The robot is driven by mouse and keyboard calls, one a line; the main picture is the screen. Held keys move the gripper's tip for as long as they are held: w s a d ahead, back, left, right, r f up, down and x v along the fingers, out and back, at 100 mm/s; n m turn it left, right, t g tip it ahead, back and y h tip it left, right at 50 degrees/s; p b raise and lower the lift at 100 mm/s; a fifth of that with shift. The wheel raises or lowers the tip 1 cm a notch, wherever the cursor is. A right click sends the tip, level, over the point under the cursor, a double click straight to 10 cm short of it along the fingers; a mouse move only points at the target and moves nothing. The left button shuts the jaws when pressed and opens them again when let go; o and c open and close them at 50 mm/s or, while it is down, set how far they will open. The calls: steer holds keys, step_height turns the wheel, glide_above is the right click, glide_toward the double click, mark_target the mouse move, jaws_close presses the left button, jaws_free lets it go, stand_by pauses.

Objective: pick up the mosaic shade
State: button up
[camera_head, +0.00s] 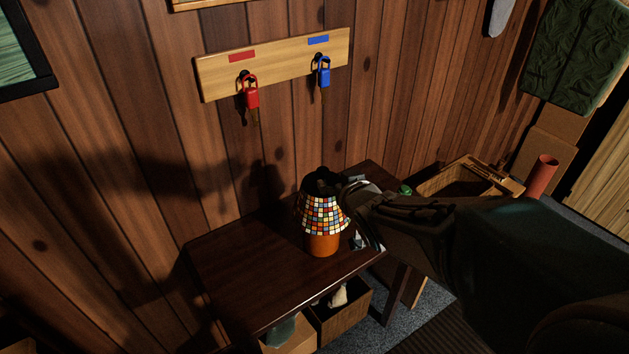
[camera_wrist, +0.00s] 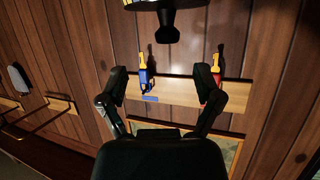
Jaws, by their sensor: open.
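The mosaic shade (camera_head: 322,215), a cone of small coloured tiles, sits on an orange lamp base (camera_head: 323,244) upright on the dark wooden table. In the head view my gripper (camera_head: 338,186) is at the upper right of the shade, dark against its dark top; contact cannot be told. In the wrist view, which is upside down, my gripper (camera_wrist: 161,82) is open, its two fingers spread with nothing between them. A strip of the shade (camera_wrist: 143,4) shows at the top edge, with a dark knob-like part (camera_wrist: 168,26) projecting from it.
The dark table (camera_head: 235,268) has clear room left of the lamp. A small green item (camera_head: 404,190) lies near the table's back right. A wall board (camera_head: 285,62) holds a red tag (camera_head: 251,95) and a blue tag (camera_head: 323,75). A wooden crate (camera_head: 455,195) stands to the right.

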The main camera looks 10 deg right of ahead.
mark_target(324, 172)
steer(key=shift+x, duration=1.1)
steer(key=shift+w+a+f, duration=0.15)
steer(key=shift+w+a, duration=0.25)
steer(key=shift+a, duration=0.3)
steer(key=x, duration=0.4)
steer(key=shift+w+d, duration=0.15)
steer(key=shift+d, duration=0.1)
steer(key=shift+w+d+f, duration=0.1)
steer(key=shift+w+d, duration=0.05)
steer(key=shift+w, duration=0.2)
steer(key=shift+a, duration=0.3)
steer(key=c, duration=0.5)
steer(key=shift+a, duration=0.1)
jaws_close()
